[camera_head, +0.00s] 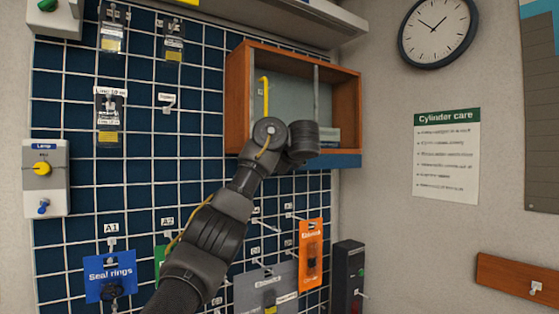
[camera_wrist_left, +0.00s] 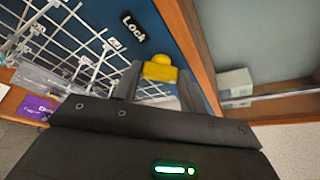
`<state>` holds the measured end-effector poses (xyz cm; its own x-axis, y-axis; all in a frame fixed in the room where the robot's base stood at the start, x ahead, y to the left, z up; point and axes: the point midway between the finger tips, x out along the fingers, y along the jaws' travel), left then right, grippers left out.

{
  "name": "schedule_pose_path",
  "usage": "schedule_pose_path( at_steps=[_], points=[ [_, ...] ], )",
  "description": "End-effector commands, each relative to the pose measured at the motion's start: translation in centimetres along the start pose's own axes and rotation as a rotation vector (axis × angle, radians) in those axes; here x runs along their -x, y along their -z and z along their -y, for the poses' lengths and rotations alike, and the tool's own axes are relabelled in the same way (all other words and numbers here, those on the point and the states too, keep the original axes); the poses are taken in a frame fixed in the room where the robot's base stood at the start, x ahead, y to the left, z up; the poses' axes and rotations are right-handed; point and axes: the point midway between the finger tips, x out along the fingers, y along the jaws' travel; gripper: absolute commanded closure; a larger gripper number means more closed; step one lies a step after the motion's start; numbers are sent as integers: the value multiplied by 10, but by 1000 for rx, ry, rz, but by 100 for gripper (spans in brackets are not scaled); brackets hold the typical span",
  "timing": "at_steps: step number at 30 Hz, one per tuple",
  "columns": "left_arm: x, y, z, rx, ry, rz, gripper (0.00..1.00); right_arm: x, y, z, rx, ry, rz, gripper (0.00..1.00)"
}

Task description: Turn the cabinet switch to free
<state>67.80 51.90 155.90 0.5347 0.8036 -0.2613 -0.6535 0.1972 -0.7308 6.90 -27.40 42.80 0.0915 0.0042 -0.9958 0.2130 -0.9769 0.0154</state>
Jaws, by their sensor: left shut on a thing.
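The yellow cabinet switch (camera_wrist_left: 161,60) shows in the left wrist view, on a blue panel beside a black label reading "Lock" (camera_wrist_left: 132,26). My left gripper (camera_wrist_left: 160,80) has its two fingers on either side of the switch and is shut on it. In the head view my left arm reaches up to the wooden cabinet (camera_head: 238,100), and its wrist covers the cabinet's lower front. The switch and my left fingertips are hidden there. I cannot read a "free" mark in either view. My right gripper is in neither view.
A blue wall grid (camera_head: 70,120) carries hooks and hanging packs, including a blue "Seal rings" pack (camera_head: 110,278) and an orange pack (camera_head: 311,255). A lamp switch box (camera_head: 45,180) is at left. The cabinet has a yellow upright handle (camera_head: 265,95). A clock (camera_head: 437,30) hangs at right.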

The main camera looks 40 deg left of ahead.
Motion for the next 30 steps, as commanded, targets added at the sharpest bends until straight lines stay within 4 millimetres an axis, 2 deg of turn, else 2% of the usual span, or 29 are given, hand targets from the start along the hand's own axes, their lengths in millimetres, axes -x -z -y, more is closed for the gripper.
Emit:
schedule_pose_path(
  at_steps=[19, 20, 24, 30],
  points=[
    [-1, 1, -1, -50, -21, 1, 81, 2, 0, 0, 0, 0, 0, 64],
    [-1, 1, -1, -50, -21, 1, 57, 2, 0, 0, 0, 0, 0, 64],
    [-1, 1, 0, -48, -21, 1, 39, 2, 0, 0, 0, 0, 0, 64],
    [0, 0, 0, -46, -20, 1, 36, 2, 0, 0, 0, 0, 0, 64]
  ],
)
